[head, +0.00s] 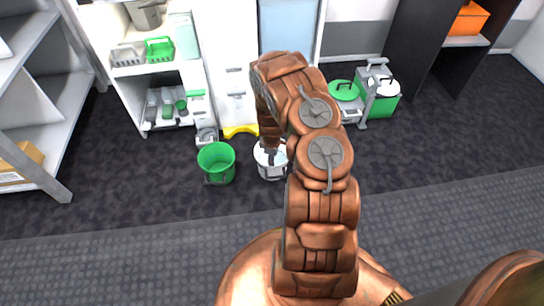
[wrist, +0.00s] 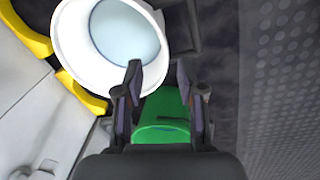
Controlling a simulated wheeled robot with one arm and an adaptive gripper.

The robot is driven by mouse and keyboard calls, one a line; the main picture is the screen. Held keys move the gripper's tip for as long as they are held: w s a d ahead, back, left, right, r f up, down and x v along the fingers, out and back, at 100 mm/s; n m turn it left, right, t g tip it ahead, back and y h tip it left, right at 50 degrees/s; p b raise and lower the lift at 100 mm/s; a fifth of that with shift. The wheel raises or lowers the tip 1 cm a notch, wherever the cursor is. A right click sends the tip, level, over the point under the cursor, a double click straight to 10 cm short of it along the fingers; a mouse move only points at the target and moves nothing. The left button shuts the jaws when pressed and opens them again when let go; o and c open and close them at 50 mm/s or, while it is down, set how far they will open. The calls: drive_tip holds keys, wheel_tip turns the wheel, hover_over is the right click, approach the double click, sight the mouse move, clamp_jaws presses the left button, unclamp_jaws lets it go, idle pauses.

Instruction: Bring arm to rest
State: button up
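My copper arm reaches forward in the head view, bent at the elbow. Its end points down, with my gripper (head: 271,157) over or in front of the white bucket (head: 262,162). In the wrist view the two dark fingers of my gripper (wrist: 159,72) stand apart with a clear gap at the tips. The white bucket (wrist: 88,52) shows beyond the fingertips at the upper left, with a pale bluish inside. A green thing (wrist: 162,112) shows between the fingers, partly hidden by them; it looks like part of the green bucket, but its depth is unclear.
The green bucket (head: 217,165) stands on the floor left of the white one. A yellow piece (head: 241,130) lies behind, by the white cabinet (head: 235,70). Shelves stand at left. The near floor is clear.

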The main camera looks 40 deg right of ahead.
drive_tip(key=shift+s+a+r, duration=0.1)
drive_tip(key=shift+a+r, duration=0.05)
drive_tip(key=shift+r, duration=0.25)
idle(0.3)
drive_tip(key=s+a+r+m+p, duration=0.2)
drive_tip(key=a+r+p, duration=0.3)
drive_tip(key=r, duration=1.1)
drive_tip(key=s+a+r+m+g+p, duration=0.15)
drive_tip(key=a+r+p, duration=0.35)
drive_tip(key=r, duration=1.1)
drive_tip(key=s+a+r+m+p, duration=0.25)
drive_tip(key=r+p, duration=0.45)
drive_tip(key=r, duration=0.9)
drive_tip(key=s+a+r+p, duration=0.5)
drive_tip(key=s+r, duration=0.3)
drive_tip(key=r, duration=0.1)
drive_tip(key=s+a+r+m+p, duration=0.1)
drive_tip(key=s+a+r+p, duration=0.4)
drive_tip(key=s+r, duration=0.4)
drive_tip(key=s+a+r+m+g+y+p, duration=0.1)
drive_tip(key=s+a+r+p, duration=0.4)
drive_tip(key=s+r, duration=0.3)
wheel_tip(320, 180, up, 3)
drive_tip(key=shift+s+a+r, duration=0.2)
drive_tip(key=shift+s+a, duration=0.1)
drive_tip(key=shift+a, duration=0.05)
